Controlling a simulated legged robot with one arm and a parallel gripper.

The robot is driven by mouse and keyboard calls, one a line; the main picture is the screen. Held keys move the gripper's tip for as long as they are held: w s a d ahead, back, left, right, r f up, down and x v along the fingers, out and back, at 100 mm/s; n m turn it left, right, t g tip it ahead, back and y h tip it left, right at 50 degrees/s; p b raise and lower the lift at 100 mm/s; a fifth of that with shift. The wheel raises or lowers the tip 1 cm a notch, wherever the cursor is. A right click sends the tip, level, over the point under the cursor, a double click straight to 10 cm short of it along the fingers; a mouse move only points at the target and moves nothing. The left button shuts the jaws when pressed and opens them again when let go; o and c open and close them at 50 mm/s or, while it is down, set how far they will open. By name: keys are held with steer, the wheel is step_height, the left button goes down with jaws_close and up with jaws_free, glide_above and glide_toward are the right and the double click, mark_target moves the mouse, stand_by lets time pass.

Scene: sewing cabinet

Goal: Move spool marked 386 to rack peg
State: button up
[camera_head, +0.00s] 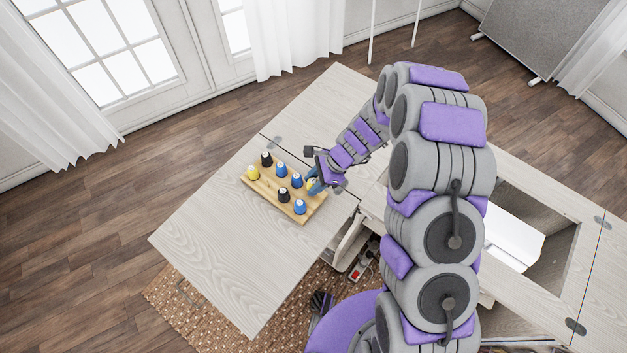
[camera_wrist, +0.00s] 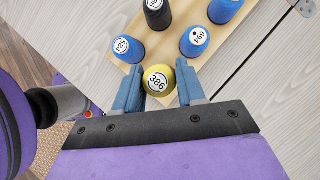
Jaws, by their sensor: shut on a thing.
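The spool marked 386 (camera_wrist: 158,80) is yellow with a white label on top and shows in the wrist view. My gripper (camera_wrist: 160,92) is shut on it, with one blue-grey finger on each side. The spool is at the edge of the wooden rack (camera_wrist: 177,75), next to spools that stand on it. I cannot tell whether it is on a peg or held above one. In the head view my gripper (camera_head: 316,178) is at the right end of the rack (camera_head: 263,200) and mostly hides the spool.
A blue spool marked 584 (camera_wrist: 127,48), a blue one marked 691 (camera_wrist: 195,41) and a black one (camera_wrist: 157,12) stand close by. The table leaf (camera_head: 215,260) around the rack is clear.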

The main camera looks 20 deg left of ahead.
steer(key=shift+f+b, duration=0.35)
steer(key=shift+f, duration=0.6)
steer(key=o, duration=1.1)
steer(key=p+v, duration=0.3)
steer(key=v, duration=1.4)
steer(key=shift+d+r, duration=0.1)
